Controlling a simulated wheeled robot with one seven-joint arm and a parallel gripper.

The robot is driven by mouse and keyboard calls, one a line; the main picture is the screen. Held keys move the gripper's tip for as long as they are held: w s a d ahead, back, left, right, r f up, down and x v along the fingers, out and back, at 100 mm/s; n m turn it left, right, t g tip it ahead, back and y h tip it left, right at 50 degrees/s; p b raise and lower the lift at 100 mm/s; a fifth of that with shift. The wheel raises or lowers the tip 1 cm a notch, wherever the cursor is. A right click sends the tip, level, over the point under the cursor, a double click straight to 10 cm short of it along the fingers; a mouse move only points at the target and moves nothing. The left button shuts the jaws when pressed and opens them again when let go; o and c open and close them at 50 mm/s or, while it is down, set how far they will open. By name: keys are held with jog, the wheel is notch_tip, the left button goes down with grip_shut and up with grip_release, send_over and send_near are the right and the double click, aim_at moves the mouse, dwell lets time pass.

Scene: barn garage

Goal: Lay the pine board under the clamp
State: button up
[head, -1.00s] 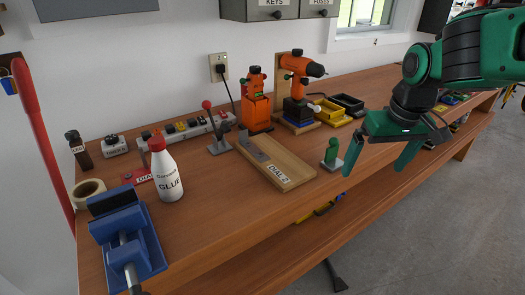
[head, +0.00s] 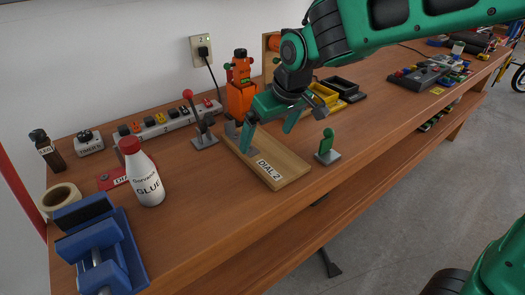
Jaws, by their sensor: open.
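A light wooden board (head: 282,168) marked "DIAL 2" lies flat on the workbench; it looks like the pine board. A grey strip lies along its far left part, partly hidden by my gripper. My gripper (head: 268,135) is open and empty, fingers pointing down, over the board's far end. I cannot tell whether it touches the board. A toggle clamp with a red-knobbed lever (head: 203,130) stands just left of the board, its lever raised. Another clamp-like fixture with a green handle (head: 326,149) stands to the right of the board.
A glue bottle (head: 142,175), blue vise (head: 104,250) and tape roll (head: 62,199) stand at the left. A power strip (head: 165,124) and orange tool (head: 240,95) are behind. Yellow bin (head: 322,95) is beyond my arm. Bench front is mostly clear.

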aim_at(262, 149)
jog(key=shift+x, duration=2.65)
jog(key=shift+d, duration=0.15)
jog(key=c, duration=1.1)
jog(key=shift+r, duration=0.15)
